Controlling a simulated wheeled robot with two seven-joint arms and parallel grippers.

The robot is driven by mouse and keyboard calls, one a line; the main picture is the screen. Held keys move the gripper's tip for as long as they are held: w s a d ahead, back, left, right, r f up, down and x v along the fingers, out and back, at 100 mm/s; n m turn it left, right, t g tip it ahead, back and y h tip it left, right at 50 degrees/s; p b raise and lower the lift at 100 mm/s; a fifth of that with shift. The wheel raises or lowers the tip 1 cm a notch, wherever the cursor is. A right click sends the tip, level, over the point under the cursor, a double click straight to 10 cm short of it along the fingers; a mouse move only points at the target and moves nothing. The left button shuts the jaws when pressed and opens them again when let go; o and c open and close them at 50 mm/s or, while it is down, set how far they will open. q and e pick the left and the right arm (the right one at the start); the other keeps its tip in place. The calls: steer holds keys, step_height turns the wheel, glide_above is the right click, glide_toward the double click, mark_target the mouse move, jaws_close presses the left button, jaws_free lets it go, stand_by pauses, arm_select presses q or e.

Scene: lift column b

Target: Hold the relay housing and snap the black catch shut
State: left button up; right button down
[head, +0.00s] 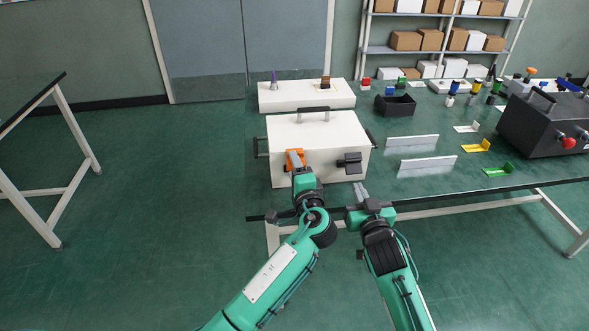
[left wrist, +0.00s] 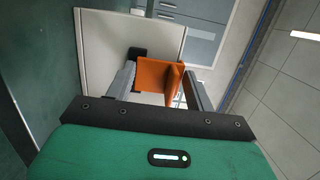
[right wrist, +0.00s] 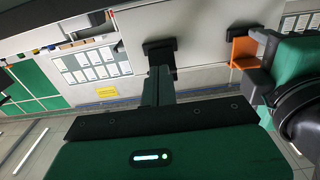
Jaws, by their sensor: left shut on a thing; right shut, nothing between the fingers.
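A white box with a black top handle, which looks like the relay housing (head: 318,136), stands at the table's near left edge. Its front bears an orange part (head: 292,154) at left and the black catch (head: 350,163) at right. My left gripper (head: 297,163) is shut on the orange part (left wrist: 155,76), whose plate lies between both fingers in the left wrist view. My right gripper (head: 360,189) is shut and empty, just in front of and below the black catch. In the right wrist view its fingertips point at the black catch (right wrist: 160,50); whether they touch is unclear.
A white block (head: 305,96) with small parts stands behind the box. To the right are a black bin (head: 395,105), two pale bars (head: 427,161), coloured brackets (head: 476,146) and a dark case with a red knob (head: 548,128). Floor left of the table is clear.

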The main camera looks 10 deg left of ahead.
mark_target(351, 165)
steer(key=shift+x, duration=1.75)
steer(key=shift+r, duration=0.15)
stand_by(0.6)
